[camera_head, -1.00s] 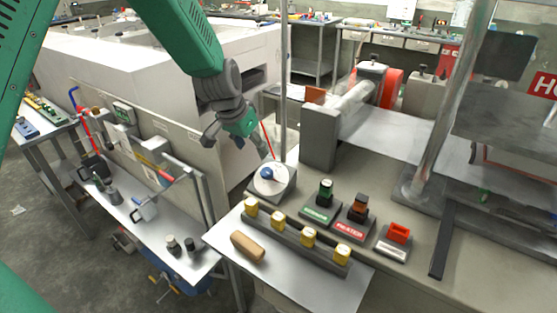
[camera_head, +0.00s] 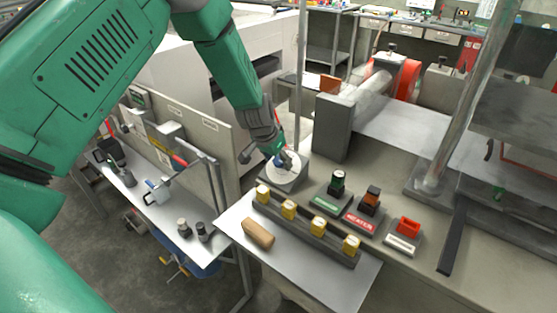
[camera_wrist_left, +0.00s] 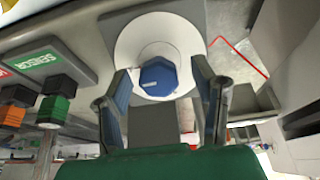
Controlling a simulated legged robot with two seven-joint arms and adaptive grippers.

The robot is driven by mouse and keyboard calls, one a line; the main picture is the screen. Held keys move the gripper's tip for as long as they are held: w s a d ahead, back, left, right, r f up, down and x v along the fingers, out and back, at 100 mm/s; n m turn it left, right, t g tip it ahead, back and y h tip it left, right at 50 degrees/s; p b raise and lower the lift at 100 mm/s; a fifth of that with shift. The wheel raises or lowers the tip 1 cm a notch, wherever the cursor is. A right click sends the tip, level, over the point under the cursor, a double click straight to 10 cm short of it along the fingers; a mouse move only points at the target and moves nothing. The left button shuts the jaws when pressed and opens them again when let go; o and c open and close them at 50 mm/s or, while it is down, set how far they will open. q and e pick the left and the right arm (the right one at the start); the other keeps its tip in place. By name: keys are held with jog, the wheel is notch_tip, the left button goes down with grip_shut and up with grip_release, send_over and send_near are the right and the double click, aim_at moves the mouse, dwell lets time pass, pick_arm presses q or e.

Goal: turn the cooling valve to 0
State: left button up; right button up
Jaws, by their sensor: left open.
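The cooling valve is a white round dial (camera_head: 287,182) with a blue knob (camera_head: 279,161) on a grey base at the panel's far left. In the left wrist view the blue knob (camera_wrist_left: 157,76) stands in the middle of the white disc (camera_wrist_left: 185,38). My left gripper (camera_head: 268,155) is open right over the dial, its two fingers on either side of the knob, with gaps visible in the wrist view. The dial's scale and the 0 mark cannot be read. My right gripper is not in view.
Green (camera_head: 336,185) and orange (camera_head: 371,198) switches and a red rocker (camera_head: 408,225) sit to the right. A strip with several yellow knobs (camera_head: 289,209) and a tan block (camera_head: 258,233) lie in front. A thin metal post (camera_head: 301,70) rises behind the dial.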

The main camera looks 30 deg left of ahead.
pick_arm(q)
jog(key=shift+w+f, duration=0.15)
jog(key=shift+f, duration=0.1)
jog(key=shift+c, duration=0.4)
jog(key=shift+d+r, duration=0.1)
jog(key=c, duration=1.1)
jog(key=shift+o, duration=0.3)
